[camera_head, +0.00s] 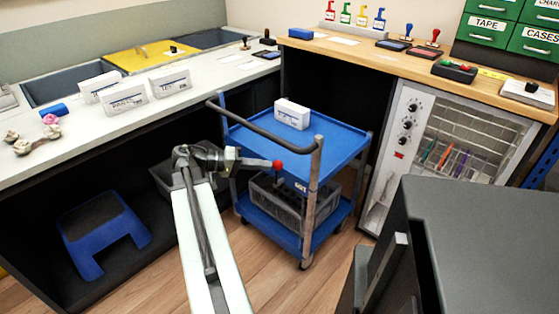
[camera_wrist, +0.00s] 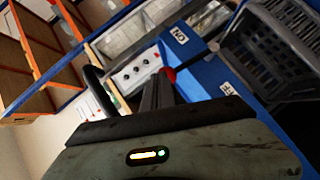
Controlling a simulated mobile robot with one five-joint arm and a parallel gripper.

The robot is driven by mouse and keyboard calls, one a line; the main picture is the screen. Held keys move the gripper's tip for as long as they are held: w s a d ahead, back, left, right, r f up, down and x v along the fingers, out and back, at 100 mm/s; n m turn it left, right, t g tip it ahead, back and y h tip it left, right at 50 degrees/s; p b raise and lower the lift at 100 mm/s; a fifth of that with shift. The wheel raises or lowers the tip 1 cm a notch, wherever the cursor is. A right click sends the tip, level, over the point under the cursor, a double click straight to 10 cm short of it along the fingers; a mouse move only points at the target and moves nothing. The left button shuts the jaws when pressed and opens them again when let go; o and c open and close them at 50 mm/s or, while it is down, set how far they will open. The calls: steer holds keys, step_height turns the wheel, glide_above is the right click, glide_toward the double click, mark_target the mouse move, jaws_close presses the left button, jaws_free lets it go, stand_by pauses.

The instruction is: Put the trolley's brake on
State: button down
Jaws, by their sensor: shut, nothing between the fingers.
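The blue trolley (camera_head: 345,143) stands in the middle of the head view, with a dark bar handle (camera_head: 262,133) along its near side. A red ball knob (camera_head: 278,165) shows at its near side; it also shows in the wrist view (camera_wrist: 169,73). My gripper (camera_head: 264,163) is shut and empty, its tips right at the knob; I cannot tell whether they touch. In the wrist view its dark fingers (camera_wrist: 158,92) overlap the knob's lower edge.
A white box (camera_head: 292,114) stands on the trolley's top shelf and a grey crate (camera_head: 276,203) on its lower shelf. A white counter (camera_head: 60,148) runs left, a glass-fronted cabinet (camera_head: 398,130) stands right. A blue step stool (camera_head: 100,230) is under the counter.

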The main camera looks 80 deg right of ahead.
steer(key=shift+s+r, duration=0.15)
steer(key=shift+s+m, duration=0.3)
steer(key=shift+s, duration=0.15)
steer(key=shift+s+d, duration=0.1)
stand_by(0.7)
steer(key=w+d+p+v, duration=0.1)
steer(key=p+v, duration=0.3)
steer(key=v, duration=0.8)
steer(key=shift+w+d, duration=0.5)
steer(key=shift+d, duration=0.2)
steer(key=shift+r, duration=0.1)
